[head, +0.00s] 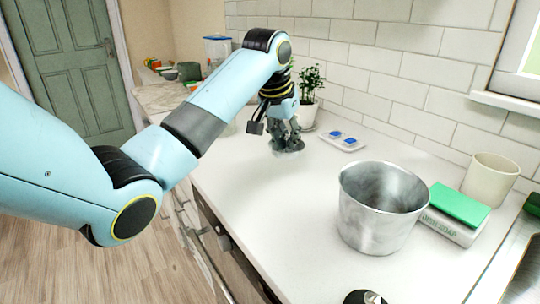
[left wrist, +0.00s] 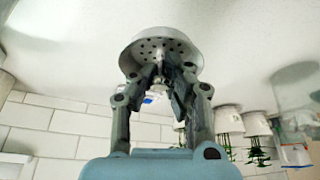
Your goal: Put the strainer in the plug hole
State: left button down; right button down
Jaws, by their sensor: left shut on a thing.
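The strainer (left wrist: 158,45) is a pale metal disc with small holes; in the left wrist view it sits at the fingertips. My left gripper (left wrist: 160,78) is shut on its middle part. In the head view the left gripper (head: 287,140) is low over the white counter, in front of the potted plant, and mostly hides the strainer. I cannot tell whether the strainer touches the counter. The plug hole is not visible; only a strip of what looks like the metal sink (head: 522,272) shows at the lower right. My right gripper is not in view.
A large metal pot (head: 375,225) stands between the left gripper and the sink edge. Beside it are a box with a green sponge (head: 460,203) and a cream cup (head: 490,178). A small dish with blue tablets (head: 343,141) lies behind. The counter (head: 265,205) left of the pot is clear.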

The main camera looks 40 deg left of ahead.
pick_arm(q)
jog(key=a+f, duration=0.1)
jog(key=a, duration=0.1)
jog(key=a+f, duration=0.1)
jog(key=shift+w+a+f, duration=0.15)
jog(key=shift+a, duration=0.2)
jog(key=shift+a+f, duration=0.1)
jog(key=shift+f, duration=1.95)
jog(key=c, duration=1.4)
grip_release()
jog(key=shift+f, duration=0.1)
jog(key=v, duration=1.2)
jog(key=shift+p, duration=0.3)
